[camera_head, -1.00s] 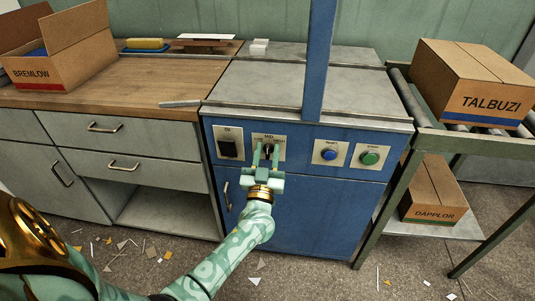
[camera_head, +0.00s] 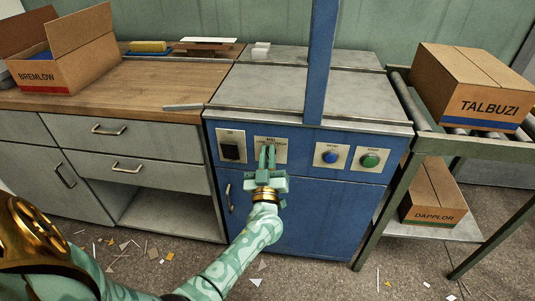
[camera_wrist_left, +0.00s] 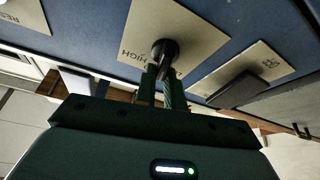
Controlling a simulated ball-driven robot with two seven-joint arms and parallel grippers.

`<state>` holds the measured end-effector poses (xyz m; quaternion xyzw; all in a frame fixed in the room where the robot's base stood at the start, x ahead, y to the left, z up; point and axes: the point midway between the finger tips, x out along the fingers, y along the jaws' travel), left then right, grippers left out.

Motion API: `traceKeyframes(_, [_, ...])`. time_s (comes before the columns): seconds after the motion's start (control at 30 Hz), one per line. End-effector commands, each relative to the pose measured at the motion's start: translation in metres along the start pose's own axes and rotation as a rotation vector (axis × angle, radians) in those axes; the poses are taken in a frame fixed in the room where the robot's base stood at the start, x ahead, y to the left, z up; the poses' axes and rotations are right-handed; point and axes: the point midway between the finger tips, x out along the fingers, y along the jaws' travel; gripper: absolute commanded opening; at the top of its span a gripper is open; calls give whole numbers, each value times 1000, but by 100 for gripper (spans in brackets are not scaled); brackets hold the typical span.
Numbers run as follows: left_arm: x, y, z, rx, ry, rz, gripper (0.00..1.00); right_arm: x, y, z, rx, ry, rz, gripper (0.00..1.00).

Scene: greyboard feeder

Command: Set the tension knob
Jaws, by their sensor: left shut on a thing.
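The tension knob (camera_wrist_left: 163,50) is a black knob on a pale plate, seen in the left wrist view, where the word HIGH appears upside down. In the head view its plate (camera_head: 281,143) sits on the blue machine front, with my fingers covering the knob. My left gripper (camera_head: 267,150) reaches it from below, fingers close together and shut on the knob; it also shows in the left wrist view (camera_wrist_left: 163,78). The knob's exact pointing direction is hard to tell. My right gripper is not in view.
A black switch (camera_head: 231,151) is left of the knob. A blue button (camera_head: 330,157) and a green button (camera_head: 370,160) are to the right. A blue post (camera_head: 320,60) rises above the panel. A roller conveyor (camera_head: 470,143) stands at the right.

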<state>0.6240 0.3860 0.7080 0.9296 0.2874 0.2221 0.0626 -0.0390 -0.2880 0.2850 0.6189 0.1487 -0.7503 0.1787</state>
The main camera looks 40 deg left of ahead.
Motion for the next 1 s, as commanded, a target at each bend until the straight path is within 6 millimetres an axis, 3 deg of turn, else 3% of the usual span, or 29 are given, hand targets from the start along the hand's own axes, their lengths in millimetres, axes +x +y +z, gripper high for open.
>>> traceKeyframes(0.07, [-4,0,5,-57,-17,-25,0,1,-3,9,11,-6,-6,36])
traceKeyframes(0.5, [-6,-3,6,-373,-18,-157,0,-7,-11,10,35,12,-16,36])
traceKeyframes(1.0, [-7,-4,9,-508,-22,-213,0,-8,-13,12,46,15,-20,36])
